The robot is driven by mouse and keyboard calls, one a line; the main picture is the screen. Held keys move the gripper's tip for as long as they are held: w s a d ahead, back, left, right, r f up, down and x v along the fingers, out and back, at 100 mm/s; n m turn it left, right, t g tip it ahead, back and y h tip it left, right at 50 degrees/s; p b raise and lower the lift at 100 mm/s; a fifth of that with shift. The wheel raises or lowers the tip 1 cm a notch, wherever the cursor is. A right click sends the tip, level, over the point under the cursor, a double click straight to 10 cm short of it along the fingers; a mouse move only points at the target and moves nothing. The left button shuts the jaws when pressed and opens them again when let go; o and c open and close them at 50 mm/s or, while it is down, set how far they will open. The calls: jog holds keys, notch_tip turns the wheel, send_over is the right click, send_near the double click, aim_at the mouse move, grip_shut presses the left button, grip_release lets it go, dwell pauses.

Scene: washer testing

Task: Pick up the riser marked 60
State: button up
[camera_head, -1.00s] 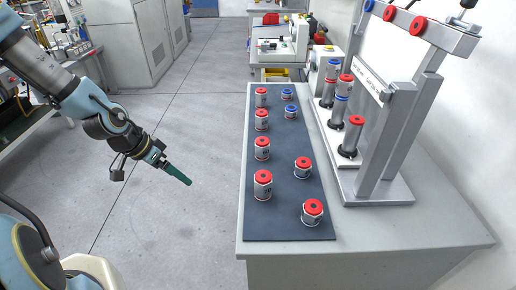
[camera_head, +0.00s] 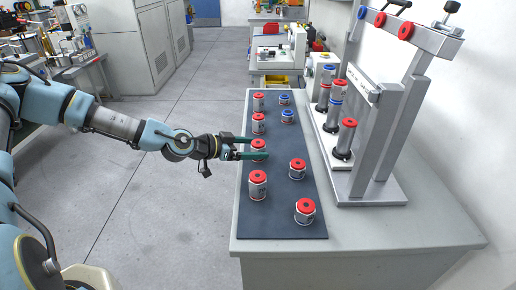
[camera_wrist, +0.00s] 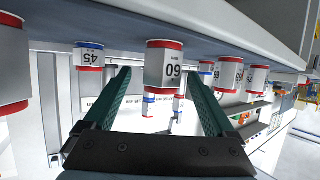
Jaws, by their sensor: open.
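The riser marked 60 (camera_wrist: 165,66) is a white cylinder with a red cap and red base band. It appears upside down in the wrist view, between the fingertips with a gap on each side. In the head view, a red-capped riser (camera_head: 259,145) in the left column of the mat sits at my gripper's fingertips and is partly hidden by the nearer finger. My gripper (camera_head: 259,147) has green fingers, spread apart and empty. It reaches over the mat from the left. The fingers also show in the wrist view (camera_wrist: 160,80). Whether they touch the riser cannot be told.
Red-capped risers stand in front (camera_head: 258,185) and behind (camera_head: 258,124) on the dark mat (camera_head: 275,222). Other red risers and two blue-capped ones (camera_head: 288,117) stand to the right. A riser marked 45 (camera_wrist: 89,57) shows in the wrist view. A metal test frame (camera_head: 370,192) stands right.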

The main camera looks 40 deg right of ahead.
jog(key=p+x, duration=0.3)
jog(key=x, duration=0.1)
jog(key=shift+d+f, duration=0.1)
jog(key=shift+d, duration=0.25)
jog(key=shift+d+f, duration=0.25)
jog(key=shift+c, duration=0.2)
grip_shut()
